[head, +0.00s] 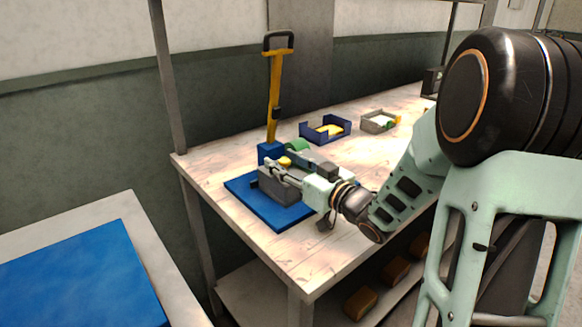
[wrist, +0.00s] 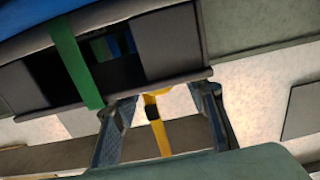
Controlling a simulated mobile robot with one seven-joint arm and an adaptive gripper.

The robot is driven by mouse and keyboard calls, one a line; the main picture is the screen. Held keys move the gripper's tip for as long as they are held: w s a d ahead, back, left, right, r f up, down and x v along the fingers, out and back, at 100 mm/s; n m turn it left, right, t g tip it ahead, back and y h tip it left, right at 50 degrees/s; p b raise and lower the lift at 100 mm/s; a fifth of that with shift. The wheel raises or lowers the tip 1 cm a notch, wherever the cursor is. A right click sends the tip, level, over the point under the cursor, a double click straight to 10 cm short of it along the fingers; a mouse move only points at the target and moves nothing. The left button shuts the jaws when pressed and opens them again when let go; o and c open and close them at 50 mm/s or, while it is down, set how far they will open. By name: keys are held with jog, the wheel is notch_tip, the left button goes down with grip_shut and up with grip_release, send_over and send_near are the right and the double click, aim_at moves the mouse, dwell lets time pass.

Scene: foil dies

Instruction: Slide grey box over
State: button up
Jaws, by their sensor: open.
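A grey box (head: 279,188) sits on a blue mat (head: 243,190) at the near left of the workbench in the head view. A grey, open-sided box shape (wrist: 170,45) with a green strip (wrist: 75,60) fills the upper wrist view. My gripper (head: 284,168) is at the grey box's upper edge in the head view. Its two fingers are apart in the wrist view (wrist: 162,98), with the tips close to the box's lower edge there. Nothing shows clamped between them. I cannot tell whether they touch the box. My gripper and wrist hide part of the box.
A yellow lever (head: 273,95) on a blue base (head: 269,151) rises behind the mat. A blue tray (head: 341,133) and a smaller grey tray (head: 373,125) stand farther back. Brownish blocks (head: 361,302) lie on the lower shelf. The bench's middle is largely clear.

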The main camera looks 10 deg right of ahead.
jog(key=shift+c, duration=0.3)
grip_shut()
jog(key=shift+w+d, duration=0.1)
